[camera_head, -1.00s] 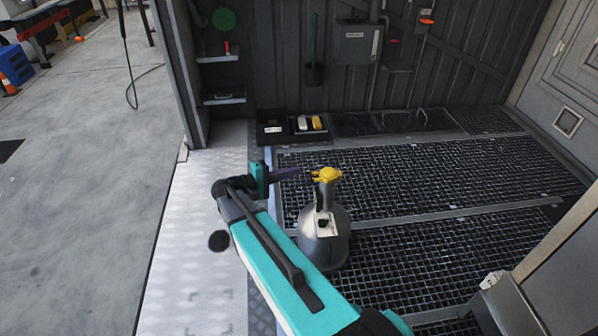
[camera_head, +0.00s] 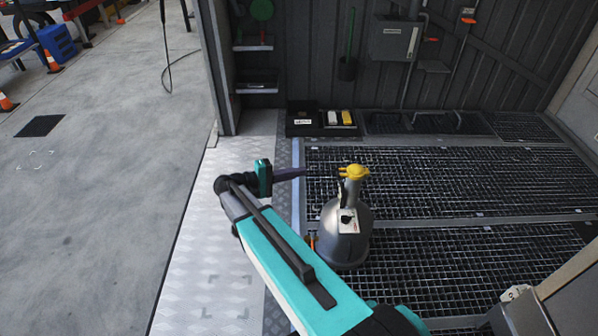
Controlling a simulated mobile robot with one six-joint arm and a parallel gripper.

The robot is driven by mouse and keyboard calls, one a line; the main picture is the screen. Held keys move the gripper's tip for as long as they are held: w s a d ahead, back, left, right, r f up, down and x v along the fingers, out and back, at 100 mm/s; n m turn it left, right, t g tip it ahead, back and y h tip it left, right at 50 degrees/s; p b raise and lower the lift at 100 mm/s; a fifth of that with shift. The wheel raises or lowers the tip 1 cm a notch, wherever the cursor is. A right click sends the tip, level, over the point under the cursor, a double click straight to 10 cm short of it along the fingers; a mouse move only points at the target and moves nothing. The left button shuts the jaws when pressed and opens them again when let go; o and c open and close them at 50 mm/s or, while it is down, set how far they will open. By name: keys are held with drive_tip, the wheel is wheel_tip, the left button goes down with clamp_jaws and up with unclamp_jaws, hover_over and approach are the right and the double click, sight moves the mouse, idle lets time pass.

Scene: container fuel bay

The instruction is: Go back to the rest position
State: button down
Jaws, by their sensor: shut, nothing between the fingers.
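My gripper (camera_head: 303,171) is at the end of my teal and black arm and points right. It is shut, with nothing seen in it. Its tip is a little left of the yellow top (camera_head: 354,171) of a grey metal can (camera_head: 343,236), with a small gap in the picture. The can stands upright on the floor grating, and my arm passes to its left and in front of it. No marked rest position can be made out.
Metal grating (camera_head: 440,185) covers the bay floor. A black tray (camera_head: 305,119) with small white and yellow items lies by the back wall. A grey box (camera_head: 395,38) hangs on that wall. Open concrete floor (camera_head: 100,180) lies to the left, with orange cones (camera_head: 50,60) farther back.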

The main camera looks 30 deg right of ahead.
drive_tip(key=s+a+f+n+g+y+p, duration=0.1)
drive_tip(key=s+a+f+y+p, duration=0.15)
drive_tip(key=s+f+p, duration=0.4)
drive_tip(key=s+a+f+g+y+p, duration=0.1)
drive_tip(key=s+a+y+p, duration=0.2)
drive_tip(key=s, duration=0.7)
drive_tip(key=s+a+f+n+g+y+p, duration=0.1)
drive_tip(key=s+a+f+y+p, duration=0.2)
drive_tip(key=s+p, duration=0.45)
drive_tip(key=s+a+f+y, duration=0.3)
drive_tip(key=s+a+y, duration=0.1)
drive_tip(key=a, duration=0.4)
drive_tip(key=s+a+f+m+y+p, duration=0.1)
drive_tip(key=s+a+f+y, duration=0.2)
drive_tip(key=a, duration=0.5)
drive_tip(key=shift+s+a+m+y, duration=0.3)
drive_tip(key=shift+s+y, duration=0.15)
drive_tip(key=shift+s, duration=0.55)
